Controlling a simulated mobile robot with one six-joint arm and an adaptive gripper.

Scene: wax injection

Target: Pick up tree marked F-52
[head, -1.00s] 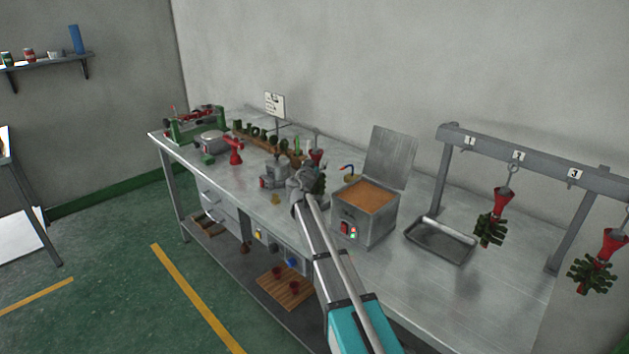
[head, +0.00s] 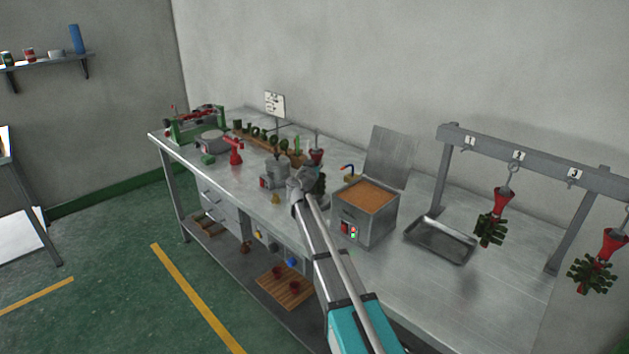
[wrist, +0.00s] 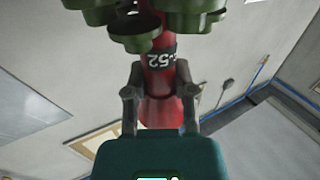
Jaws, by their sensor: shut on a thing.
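In the wrist view, a red stem with a black band reading "-52" (wrist: 162,60) stands between the fingers of my gripper (wrist: 160,100). The first character of the mark is cut off. Dark green wax pieces (wrist: 135,30) branch from the stem at the top of that view. In the head view, my gripper (head: 303,180) is above the bench, left of the orange-filled box, shut on this tree (head: 317,157). The tree's red part shows just above my gripper, with green pieces beside it, partly hidden by my gripper.
A rack (head: 545,160) at the right has two hanging red-and-green trees, one at hook 2 (head: 492,220) and one farther right (head: 595,260). A metal tray (head: 440,240) and an open box of orange material (head: 368,198) stand near my arm. Bench tools fill the left.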

